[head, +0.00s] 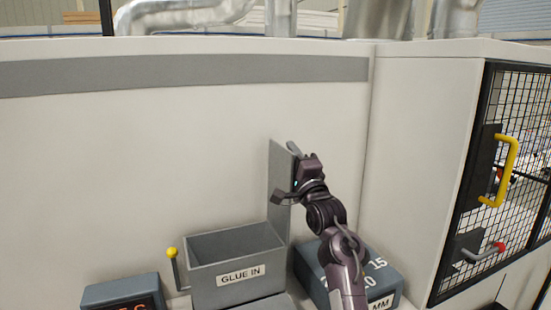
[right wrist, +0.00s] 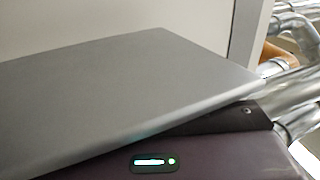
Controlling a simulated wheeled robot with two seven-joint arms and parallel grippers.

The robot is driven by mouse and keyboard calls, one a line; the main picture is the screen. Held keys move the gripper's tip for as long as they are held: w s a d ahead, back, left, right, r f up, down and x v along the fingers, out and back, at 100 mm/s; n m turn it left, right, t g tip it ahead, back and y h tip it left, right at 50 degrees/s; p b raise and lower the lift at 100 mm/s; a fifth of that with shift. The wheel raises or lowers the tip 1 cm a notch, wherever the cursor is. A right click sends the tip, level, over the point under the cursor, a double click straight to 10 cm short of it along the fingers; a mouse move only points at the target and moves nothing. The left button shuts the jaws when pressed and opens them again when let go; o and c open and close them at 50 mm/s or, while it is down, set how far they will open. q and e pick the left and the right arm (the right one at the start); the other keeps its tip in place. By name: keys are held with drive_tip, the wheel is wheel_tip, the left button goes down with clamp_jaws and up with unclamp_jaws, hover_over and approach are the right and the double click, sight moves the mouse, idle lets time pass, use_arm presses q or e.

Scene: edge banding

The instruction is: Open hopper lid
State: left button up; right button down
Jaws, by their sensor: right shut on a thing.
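The grey hopper (head: 236,272), labelled "GLUE IN", stands against the machine's front in the head view, its top open. Its grey lid (head: 280,185) stands upright along the hopper's right side. My right gripper (head: 290,172) is at the lid's upper right, shut on it; the fingertips are partly hidden by the lid. In the right wrist view the lid (right wrist: 130,90) fills the middle as a flat grey panel, lying close against the gripper body. My left gripper is not in view.
A yellow-knobbed lever (head: 173,254) is at the hopper's left. A dark display box (head: 122,293) is at lower left. A grey-blue dial box (head: 378,272) marked "MM" is right of the hopper, behind my right arm. A mesh door with a yellow handle (head: 511,168) is at far right.

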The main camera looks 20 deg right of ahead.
drive_tip(key=d+m, duration=0.1)
drive_tip(key=d+f+m+h, duration=0.1)
drive_tip(key=d+m+h, duration=0.1)
drive_tip(key=d, duration=0.1)
drive_tip(key=shift+w+f+m, duration=0.1)
drive_tip(key=shift+f+m, duration=0.15)
drive_tip(key=shift+m, duration=0.05)
drive_tip(key=c, duration=1.1)
unclamp_jaws()
